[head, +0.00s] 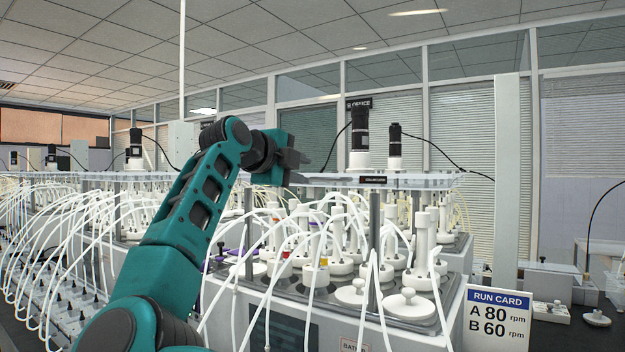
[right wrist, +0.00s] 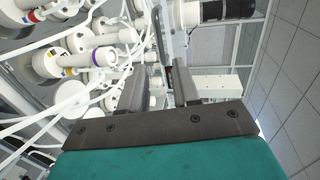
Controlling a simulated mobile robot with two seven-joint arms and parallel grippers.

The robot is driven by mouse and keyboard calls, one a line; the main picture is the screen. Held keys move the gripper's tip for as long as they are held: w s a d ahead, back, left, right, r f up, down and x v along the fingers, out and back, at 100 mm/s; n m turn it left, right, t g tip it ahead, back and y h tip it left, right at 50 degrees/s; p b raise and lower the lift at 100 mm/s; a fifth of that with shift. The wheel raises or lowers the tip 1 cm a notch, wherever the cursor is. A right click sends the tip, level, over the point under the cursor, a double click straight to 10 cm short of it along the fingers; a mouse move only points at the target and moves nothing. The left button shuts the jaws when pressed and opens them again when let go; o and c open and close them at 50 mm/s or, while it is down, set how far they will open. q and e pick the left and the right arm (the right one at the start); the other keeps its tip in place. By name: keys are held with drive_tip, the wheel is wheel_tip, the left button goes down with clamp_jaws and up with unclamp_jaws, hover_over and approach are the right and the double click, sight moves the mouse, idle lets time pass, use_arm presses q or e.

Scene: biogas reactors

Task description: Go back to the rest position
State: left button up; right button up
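My right gripper (head: 303,160) is at the end of my teal arm in the head view, raised near the top plate of the reactor bench. In the right wrist view its two dark fingers (right wrist: 160,84) stand apart with nothing held between them. Just beyond it in the head view is a black motor on a white base (head: 360,138), apart from the fingers as far as I can tell. My left gripper is not in view.
White reactor vessels with many looping tubes (head: 340,255) fill the bench below and right of my arm. A clear top plate (head: 425,181) carries motors. A run card (head: 498,318) reads A 80 rpm, B 60 rpm. More reactors stand at left; the space above is free.

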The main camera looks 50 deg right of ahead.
drive_tip(key=shift+v, duration=0.9)
